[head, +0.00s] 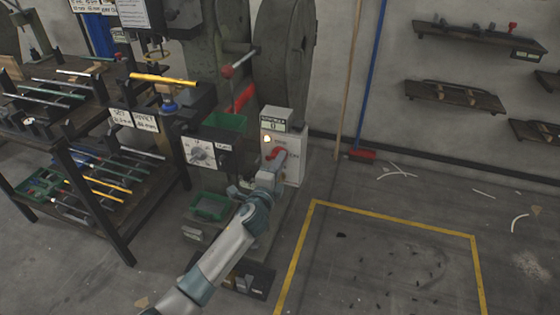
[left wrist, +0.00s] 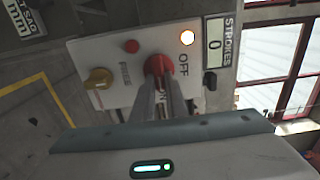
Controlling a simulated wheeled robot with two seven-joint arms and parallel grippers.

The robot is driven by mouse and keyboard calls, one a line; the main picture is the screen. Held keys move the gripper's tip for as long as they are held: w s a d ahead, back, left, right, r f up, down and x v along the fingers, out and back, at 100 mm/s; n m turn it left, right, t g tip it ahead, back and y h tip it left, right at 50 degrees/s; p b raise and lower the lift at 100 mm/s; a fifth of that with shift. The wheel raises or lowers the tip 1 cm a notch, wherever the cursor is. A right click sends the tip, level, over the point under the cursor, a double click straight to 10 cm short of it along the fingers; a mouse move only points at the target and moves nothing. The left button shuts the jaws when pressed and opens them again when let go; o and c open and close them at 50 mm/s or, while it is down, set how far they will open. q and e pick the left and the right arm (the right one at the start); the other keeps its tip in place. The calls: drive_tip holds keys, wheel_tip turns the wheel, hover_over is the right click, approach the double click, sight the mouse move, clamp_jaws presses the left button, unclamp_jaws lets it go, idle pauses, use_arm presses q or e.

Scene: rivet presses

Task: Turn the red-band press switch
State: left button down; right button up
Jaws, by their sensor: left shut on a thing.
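The red switch (head: 279,153) is on the front of a pale control box (head: 297,147) at the press. In the left wrist view the red switch (left wrist: 158,64) sits on a white panel (left wrist: 118,62), between the word OFF and a partly hidden ON. My left gripper (head: 270,172) is at the box; in the left wrist view its fingers (left wrist: 160,88) are shut on the switch and cover part of it. The big grey-green press (head: 285,60) stands behind the box. My right gripper is in neither view.
A rack of rods (head: 90,190) stands at left. Yellow-outlined floor (head: 390,222) lies at right.

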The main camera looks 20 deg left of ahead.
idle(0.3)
use_arm(q)
drive_tip(key=c, duration=1.8)
unclamp_jaws()
drive_tip(key=shift+o, duration=0.2)
drive_tip(key=s, duration=1.7)
drive_tip(key=shift+s+a, duration=0.2)
drive_tip(key=shift+a, duration=0.05)
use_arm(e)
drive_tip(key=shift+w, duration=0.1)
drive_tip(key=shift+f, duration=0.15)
